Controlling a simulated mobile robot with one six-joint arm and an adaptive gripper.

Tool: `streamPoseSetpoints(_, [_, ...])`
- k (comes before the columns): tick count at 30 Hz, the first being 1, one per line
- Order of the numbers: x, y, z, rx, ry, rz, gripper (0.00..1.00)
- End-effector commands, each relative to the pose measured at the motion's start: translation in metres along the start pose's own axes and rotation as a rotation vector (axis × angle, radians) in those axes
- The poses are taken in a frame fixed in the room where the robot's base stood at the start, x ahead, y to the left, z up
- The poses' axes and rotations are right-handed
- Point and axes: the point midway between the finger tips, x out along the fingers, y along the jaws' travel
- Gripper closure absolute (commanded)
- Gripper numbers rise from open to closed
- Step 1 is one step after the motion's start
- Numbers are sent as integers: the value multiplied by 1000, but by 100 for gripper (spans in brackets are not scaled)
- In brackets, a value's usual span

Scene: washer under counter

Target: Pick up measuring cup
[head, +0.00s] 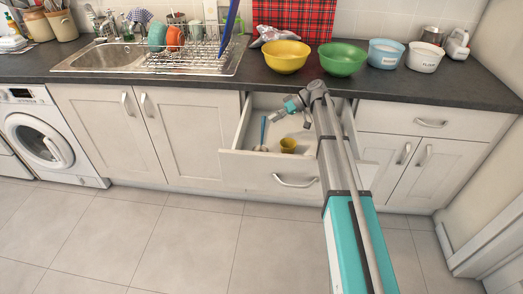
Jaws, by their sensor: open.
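A small yellow cup (288,146), which looks like the measuring cup, sits inside the open drawer (262,172) under the counter. It lies toward the drawer's front panel, right of the middle. My gripper (277,118) is open and empty over the back part of the drawer. It is apart from the cup, which appears below and slightly right of it in the picture. Part of the drawer's right side is hidden behind my arm.
A blue-handled utensil (263,130) and a small pale item lie at the drawer's left. Yellow (287,58), green (343,60), blue (385,54) and white (424,57) bowls or tubs stand on the counter (290,86) above. The tiled floor (180,235) in front is clear.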

Motion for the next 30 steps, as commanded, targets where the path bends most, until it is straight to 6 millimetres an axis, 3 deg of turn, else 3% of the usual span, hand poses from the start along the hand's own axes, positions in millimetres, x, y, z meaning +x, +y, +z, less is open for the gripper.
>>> streamPoseSetpoints(16, [50, -1, 1, -1, -1, -1, 38])
streamPoseSetpoints(30, [53, -2, 0, -1, -2, -1, 38])
